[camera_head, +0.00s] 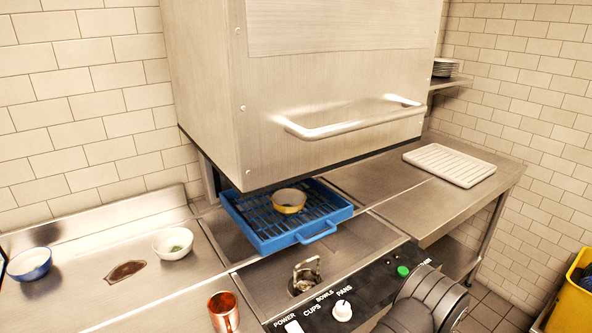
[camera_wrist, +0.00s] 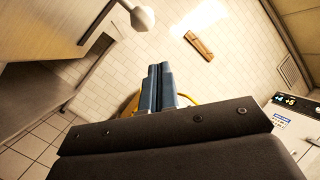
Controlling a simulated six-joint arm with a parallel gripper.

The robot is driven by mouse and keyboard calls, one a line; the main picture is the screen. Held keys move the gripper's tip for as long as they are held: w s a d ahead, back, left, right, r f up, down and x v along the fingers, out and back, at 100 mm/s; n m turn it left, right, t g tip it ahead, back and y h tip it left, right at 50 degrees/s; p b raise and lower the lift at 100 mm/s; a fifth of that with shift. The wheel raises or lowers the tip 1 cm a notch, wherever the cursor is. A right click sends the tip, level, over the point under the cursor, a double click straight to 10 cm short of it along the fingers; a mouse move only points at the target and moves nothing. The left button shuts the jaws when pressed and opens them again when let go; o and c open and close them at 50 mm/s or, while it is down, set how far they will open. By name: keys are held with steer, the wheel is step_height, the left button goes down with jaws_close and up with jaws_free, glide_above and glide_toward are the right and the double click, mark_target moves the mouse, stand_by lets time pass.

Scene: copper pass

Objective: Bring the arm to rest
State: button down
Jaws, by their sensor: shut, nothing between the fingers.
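My gripper (camera_wrist: 160,72) shows in the wrist view with its two blue-grey fingers pressed together and nothing between them. It points toward a tiled wall, clear of any surface. In the head view only dark rounded parts of my arm show at the bottom right, in front of the control panel; the fingers cannot be made out there.
A blue rack (camera_head: 270,243) holding a yellowish bowl (camera_head: 289,201) sits under the raised steel hood (camera_head: 310,80). A white bowl (camera_head: 173,243), a blue bowl (camera_head: 29,263) and a copper mug (camera_head: 223,311) stand left. A white ribbed tray (camera_head: 450,165) lies right. A yellow bin (camera_head: 572,300) stands lower right.

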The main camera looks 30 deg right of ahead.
steer(key=w+d+f, duration=0.2)
steer(key=w+f, duration=0.1)
steer(key=shift+d+f, duration=0.15)
steer(key=shift+f, duration=0.1)
steer(key=shift+r, duration=0.1)
stand_by(0.3)
